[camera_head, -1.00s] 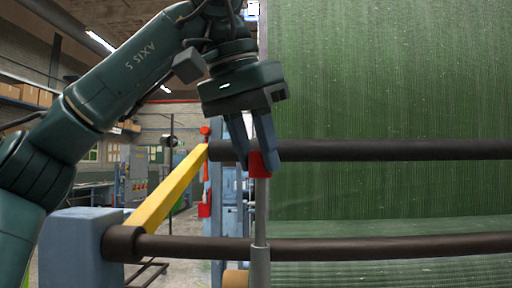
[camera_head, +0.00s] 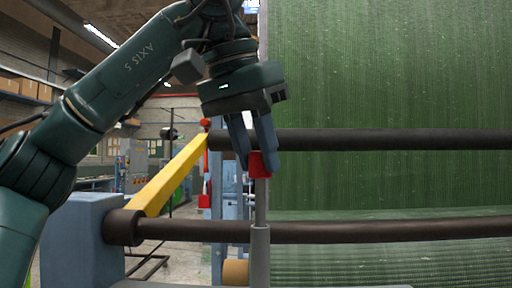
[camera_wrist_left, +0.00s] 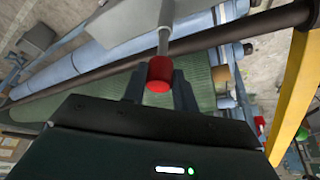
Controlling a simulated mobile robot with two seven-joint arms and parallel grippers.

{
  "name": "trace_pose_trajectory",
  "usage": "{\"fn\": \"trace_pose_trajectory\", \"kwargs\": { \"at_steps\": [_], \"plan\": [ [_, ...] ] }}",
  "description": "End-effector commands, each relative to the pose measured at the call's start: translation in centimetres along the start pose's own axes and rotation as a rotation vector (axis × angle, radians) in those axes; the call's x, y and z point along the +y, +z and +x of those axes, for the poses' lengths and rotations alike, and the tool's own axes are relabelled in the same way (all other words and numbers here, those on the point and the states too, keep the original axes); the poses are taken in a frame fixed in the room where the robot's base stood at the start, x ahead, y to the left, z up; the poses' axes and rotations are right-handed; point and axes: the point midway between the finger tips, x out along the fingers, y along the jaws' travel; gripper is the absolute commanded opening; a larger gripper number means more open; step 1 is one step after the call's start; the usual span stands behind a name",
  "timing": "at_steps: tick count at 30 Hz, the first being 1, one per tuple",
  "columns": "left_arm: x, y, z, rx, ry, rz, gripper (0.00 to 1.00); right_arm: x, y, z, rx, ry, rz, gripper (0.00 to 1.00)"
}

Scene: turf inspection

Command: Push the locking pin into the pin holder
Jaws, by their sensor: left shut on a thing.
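The locking pin is a thin grey rod with a red cap (camera_head: 260,165), upright in the head view. Its lower end runs into the top of the pin holder, a thicker grey upright tube (camera_head: 260,262). A stretch of bare rod shows between the cap and the tube. My left gripper (camera_head: 257,158) points down from above and is shut on the red cap. In the left wrist view the red cap (camera_wrist_left: 160,74) sits between the two fingers, with the rod running away toward the holder (camera_wrist_left: 167,12). The rod's lower tip is hidden inside the tube. My right gripper is not in view.
Two dark horizontal rails, an upper (camera_head: 390,140) and a lower (camera_head: 390,230), run to the right. A yellow bar (camera_head: 172,178) and a blue block (camera_head: 82,235) stand at the left. A green turf sheet (camera_head: 400,70) hangs behind.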

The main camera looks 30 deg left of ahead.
Motion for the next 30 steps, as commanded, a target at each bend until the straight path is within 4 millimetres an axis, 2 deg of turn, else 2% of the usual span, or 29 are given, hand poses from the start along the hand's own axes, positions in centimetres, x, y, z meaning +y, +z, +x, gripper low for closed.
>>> {"fn": "trace_pose_trajectory", "kwargs": {
  "at_steps": [30],
  "plan": [
    [0.0, 1.0, 2.4, 0.001, 0.001, 0.000, 0.06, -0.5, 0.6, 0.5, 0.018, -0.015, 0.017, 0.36]
  ]
}}
